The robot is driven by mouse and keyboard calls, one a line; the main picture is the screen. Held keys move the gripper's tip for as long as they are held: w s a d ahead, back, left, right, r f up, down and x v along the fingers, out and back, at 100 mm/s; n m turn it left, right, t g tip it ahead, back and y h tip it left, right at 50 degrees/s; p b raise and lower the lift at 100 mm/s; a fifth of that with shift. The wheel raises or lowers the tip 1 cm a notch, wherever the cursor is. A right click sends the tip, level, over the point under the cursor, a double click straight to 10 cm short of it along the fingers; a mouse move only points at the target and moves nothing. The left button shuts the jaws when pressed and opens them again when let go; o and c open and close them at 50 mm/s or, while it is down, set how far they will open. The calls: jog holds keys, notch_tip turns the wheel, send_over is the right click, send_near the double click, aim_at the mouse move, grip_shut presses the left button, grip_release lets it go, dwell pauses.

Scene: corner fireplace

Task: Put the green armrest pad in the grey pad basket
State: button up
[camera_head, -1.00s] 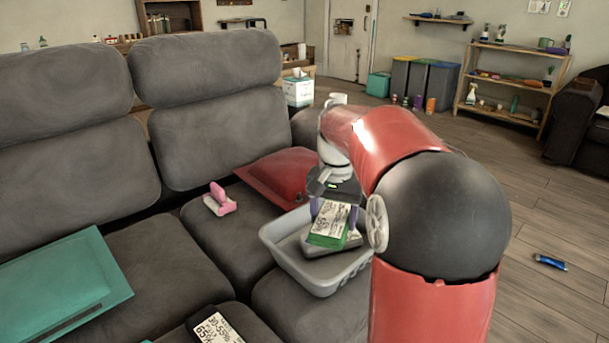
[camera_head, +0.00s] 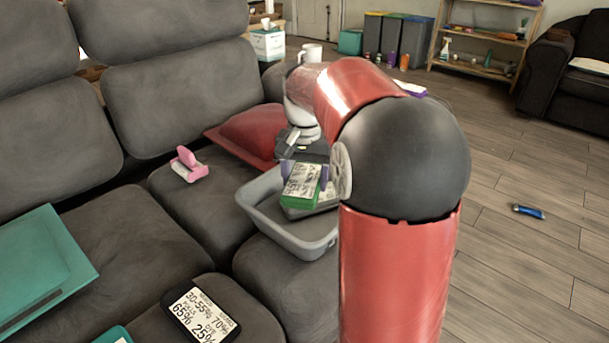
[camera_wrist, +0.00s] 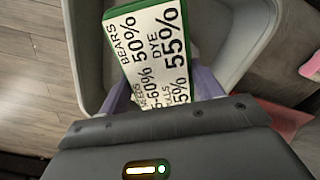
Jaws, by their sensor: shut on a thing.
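The green armrest pad (camera_head: 299,186) has a white face with black print. My gripper (camera_head: 305,174) is shut on it, with a purple finger on either side. The pad also shows between the fingers in the wrist view (camera_wrist: 155,42). The grey pad basket (camera_head: 300,241) sits on the sofa seat, and the pad is over its opening; I cannot tell whether it touches the inside. A dark grey slab (camera_head: 312,211) shows just below the green pad, within the basket's outline. The basket's rim also shows in the wrist view (camera_wrist: 88,60).
A red cushion (camera_head: 245,134) lies behind the basket and a pink object (camera_head: 188,164) left of it. A dark pad with a printed label (camera_head: 202,311) lies in front, near a teal cushion (camera_head: 38,268). A blue object (camera_head: 528,211) lies on the open floor at right.

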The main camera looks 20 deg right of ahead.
jog(key=shift+f, duration=0.1)
jog(key=o, duration=1.1)
jog(key=shift+c, duration=0.2)
notch_tip(320, 180, up, 8)
jog(key=shift+f+p, duration=0.15)
jog(key=shift+p, duration=0.8)
jog(key=shift+s+a+r, duration=0.25)
jog(key=shift+s, duration=0.05)
jog(key=s+a+f+n+t+p, duration=0.1)
jog(key=s+a, duration=0.4)
jog(key=s, duration=0.5)
jog(key=s+a+f+n+t+p, duration=0.2)
jog(key=s+a+n+t, duration=0.2)
jog(key=s, duration=0.7)
jog(key=a+n, duration=0.1)
jog(key=n, duration=0.1)
jog(key=shift+n+t+p, duration=0.3)
jog(key=shift+p, duration=0.1)
